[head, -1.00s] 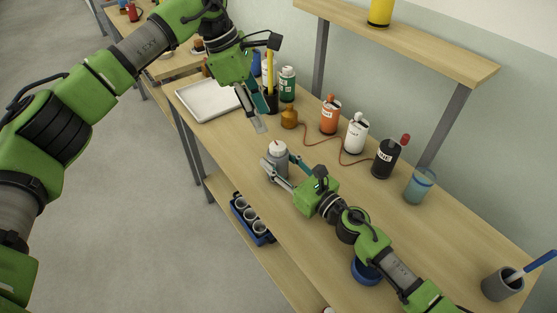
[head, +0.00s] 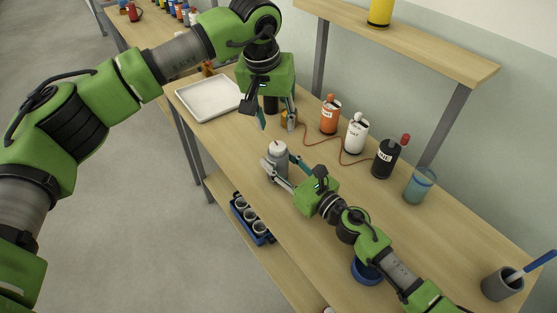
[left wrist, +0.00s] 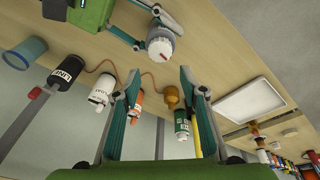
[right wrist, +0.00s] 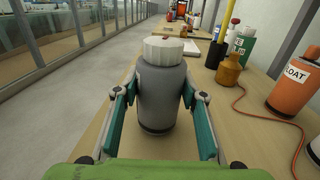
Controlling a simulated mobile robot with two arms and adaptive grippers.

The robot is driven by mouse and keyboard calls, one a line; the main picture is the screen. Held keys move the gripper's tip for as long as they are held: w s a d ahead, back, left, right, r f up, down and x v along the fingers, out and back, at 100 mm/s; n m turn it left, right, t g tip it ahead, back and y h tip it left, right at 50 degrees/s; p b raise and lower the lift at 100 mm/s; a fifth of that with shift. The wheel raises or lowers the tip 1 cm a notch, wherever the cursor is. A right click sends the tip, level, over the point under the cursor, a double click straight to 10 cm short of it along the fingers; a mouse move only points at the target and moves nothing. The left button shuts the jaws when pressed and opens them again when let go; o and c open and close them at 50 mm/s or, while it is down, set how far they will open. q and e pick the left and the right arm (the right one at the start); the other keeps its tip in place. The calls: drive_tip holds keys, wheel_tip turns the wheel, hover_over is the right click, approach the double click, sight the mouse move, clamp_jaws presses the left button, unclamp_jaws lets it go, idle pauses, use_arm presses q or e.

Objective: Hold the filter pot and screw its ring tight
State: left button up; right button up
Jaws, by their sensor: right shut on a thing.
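The filter pot (head: 278,166) is a grey, upright cylinder on the bench near its front edge. Its white ring (head: 277,148) sits on top like a cap; it also shows in the right wrist view (right wrist: 163,50) and, with a red mark, in the left wrist view (left wrist: 162,42). My right gripper (head: 279,172) is shut on the pot body, a finger on each side below the ring. My left gripper (head: 277,118) is open and empty, fingers pointing down, above the bench and behind the pot. The left wrist view shows its fingers (left wrist: 159,76) wide apart.
A small brown bottle (right wrist: 229,68) with a red cord stands behind the pot. Orange (head: 329,116), white (head: 355,134) and black (head: 384,160) bottles and a blue cup (head: 419,188) line the back. A white tray (head: 207,98) lies left. A shelf (head: 420,45) overhangs the bench.

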sight(277, 146)
use_arm(q)
drive_tip(key=shift+d+f+m, duration=0.15)
drive_tip(key=shift+d+m, duration=0.05)
drive_tip(key=shift+m, duration=0.8)
drive_tip(key=shift+s+a+x, duration=0.1)
drive_tip(key=shift+s+x, duration=0.1)
drive_tip(key=shift+x, duration=0.9)
drive_tip(key=shift+s+a+x, duration=0.15)
drive_tip(key=shift+s+x, duration=0.05)
drive_tip(key=shift+x, duration=0.9)
drive_tip(key=shift+s+a+x, duration=0.1)
drive_tip(key=shift+s+x, duration=0.15)
drive_tip(key=shift+x, duration=0.85)
drive_tip(key=shift+f, duration=0.2)
drive_tip(key=c, duration=0.7)
